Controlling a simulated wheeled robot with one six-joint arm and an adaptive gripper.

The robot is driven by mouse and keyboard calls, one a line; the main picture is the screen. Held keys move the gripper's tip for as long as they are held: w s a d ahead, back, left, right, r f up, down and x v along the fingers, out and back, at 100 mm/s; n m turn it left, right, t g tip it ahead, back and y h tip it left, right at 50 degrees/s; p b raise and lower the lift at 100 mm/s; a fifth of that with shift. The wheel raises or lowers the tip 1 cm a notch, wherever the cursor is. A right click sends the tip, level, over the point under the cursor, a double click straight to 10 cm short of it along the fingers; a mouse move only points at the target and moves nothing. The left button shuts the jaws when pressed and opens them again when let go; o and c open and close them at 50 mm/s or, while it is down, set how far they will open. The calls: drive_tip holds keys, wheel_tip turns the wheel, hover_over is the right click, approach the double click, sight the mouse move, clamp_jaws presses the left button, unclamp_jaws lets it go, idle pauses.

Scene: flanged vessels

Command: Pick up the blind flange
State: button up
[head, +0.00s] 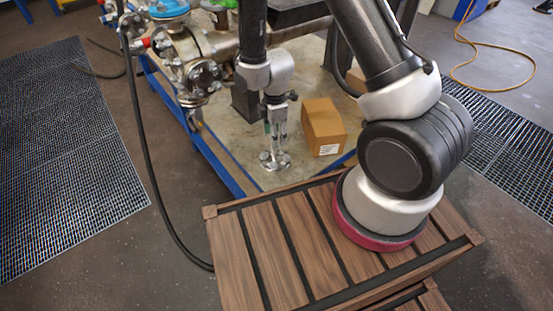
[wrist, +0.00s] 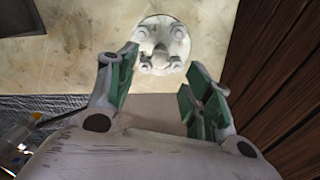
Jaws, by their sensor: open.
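The blind flange (head: 274,161) is a small round grey metal disc with bolts or studs on its face. It lies on the beige floor plate of the blue-edged skid. In the wrist view the flange (wrist: 160,42) is beyond the fingertips, near the top centre. My gripper (head: 276,146) points down just above the flange in the head view. In the wrist view my gripper (wrist: 163,62) has its two green-padded fingers spread wide, with nothing between them. The fingers appear apart from the flange.
A cardboard box (head: 323,126) stands right of the flange on the skid (head: 222,139). Flanged piping with valves (head: 190,55) is at the upper left. A black hose (head: 150,170) hangs down at left. Floor gratings (head: 60,150) lie at both sides.

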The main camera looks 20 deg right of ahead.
sight(275, 154)
wheel_tip(275, 154, down, 7)
drive_tip(key=shift+r, duration=0.15)
clamp_jaws()
